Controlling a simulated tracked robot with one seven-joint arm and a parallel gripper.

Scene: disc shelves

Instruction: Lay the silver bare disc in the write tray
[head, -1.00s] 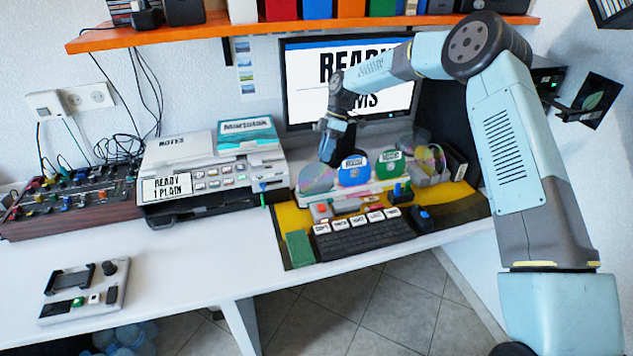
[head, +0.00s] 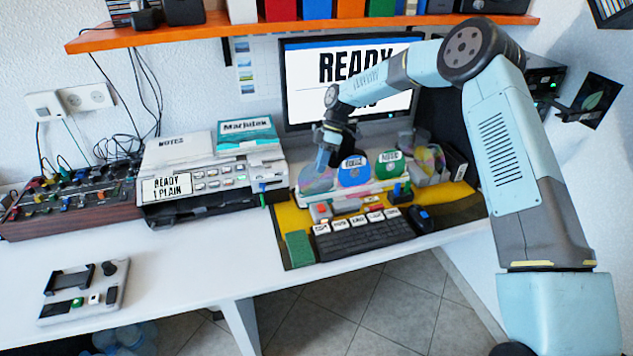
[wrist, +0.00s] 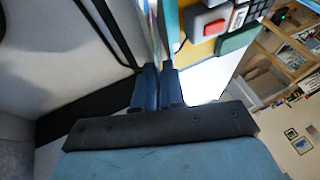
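The silver bare disc (head: 316,180) stands at the left of a row of discs, in a light rack on the yellow mat. My gripper (head: 323,165) reaches down to its upper edge from above. In the wrist view, the two blue fingers (wrist: 159,84) lie close together, with the thin edge of the disc (wrist: 154,30) running in between them. The write tray cannot be made out with certainty. A grey device (head: 213,180) left of the rack has a row of buttons, a "READY 1 PLAIN" label and a dark low front.
A blue disc (head: 354,171) and a green disc (head: 389,164) stand right of the silver one. A keyboard (head: 365,235) lies in front. The monitor (head: 340,75) stands behind and an orange shelf (head: 290,27) hangs above.

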